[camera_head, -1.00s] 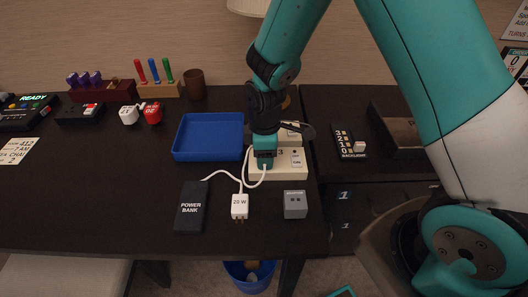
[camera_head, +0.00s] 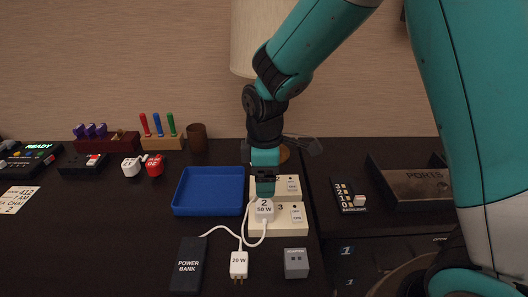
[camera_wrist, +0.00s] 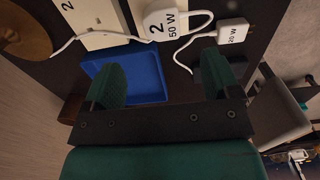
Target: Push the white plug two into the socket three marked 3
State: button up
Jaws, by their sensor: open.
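The white plug two (camera_head: 264,212), marked "2 50 W", sits upright at the left part of the cream block with socket three (camera_head: 292,229), marked 3. It covers the socket holes, so I cannot tell how deep it is in. In the wrist view plug two (camera_wrist: 163,24) shows with its white cable. My gripper (camera_head: 264,190) is just behind and above the plug in the head view. In the wrist view the fingers of my gripper (camera_wrist: 164,76) are wide apart with nothing between them, and the plug lies beyond the tips.
A second cream block (camera_head: 291,182) stands behind. A blue tray (camera_head: 208,211) is to the left. A power bank (camera_head: 188,265), a white 20 W plug (camera_head: 239,264) and a grey adaptor (camera_head: 296,263) lie in front. A lamp (camera_head: 258,40) stands behind my arm.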

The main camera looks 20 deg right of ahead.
notch_tip(320, 180, up, 6)
jog(key=shift+r, duration=0.1)
dwell(0.5)
jog(key=s+a+r+m+y+p, duration=0.2)
jog(key=s+r, duration=0.4)
jog(key=s, duration=0.4)
jog(key=s+a+r+m+y+p, duration=0.2)
jog(key=s+r, duration=0.4)
jog(key=s, duration=0.4)
jog(key=a+m, duration=0.1)
jog(key=m, duration=0.1)
jog(key=shift+m+p, duration=0.3)
jog(key=shift+p, duration=0.1)
dwell(0.9)
